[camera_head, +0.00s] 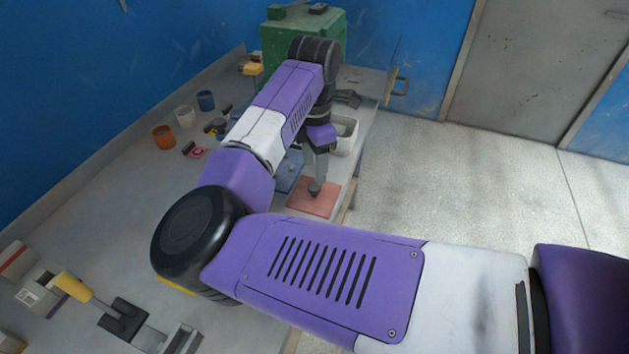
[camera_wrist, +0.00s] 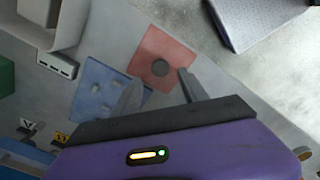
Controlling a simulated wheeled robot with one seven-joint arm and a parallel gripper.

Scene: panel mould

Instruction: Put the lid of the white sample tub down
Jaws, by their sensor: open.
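A flat red square (camera_head: 325,204) lies on the bench near its right edge, with a dark round knob-like piece (camera_head: 314,190) at its middle. The red square (camera_wrist: 178,52) and the grey round piece (camera_wrist: 160,67) also show in the wrist view. I cannot tell whether they are one lid or a piece on a mat. The white tub (camera_head: 345,137) stands behind, with its top uncovered. My gripper (camera_head: 315,178) points down over the red square. In the wrist view my gripper (camera_wrist: 161,77) is open, with its fingers apart on either side of the round piece. Nothing is held between them.
A blue square (camera_head: 289,171) lies beside the red one, to the left. A green box (camera_head: 345,40) stands at the back. Several small cups (camera_head: 185,116) stand left of my arm. A lever clamp (camera_head: 122,318) is at the front left. The bench edge is close on the right.

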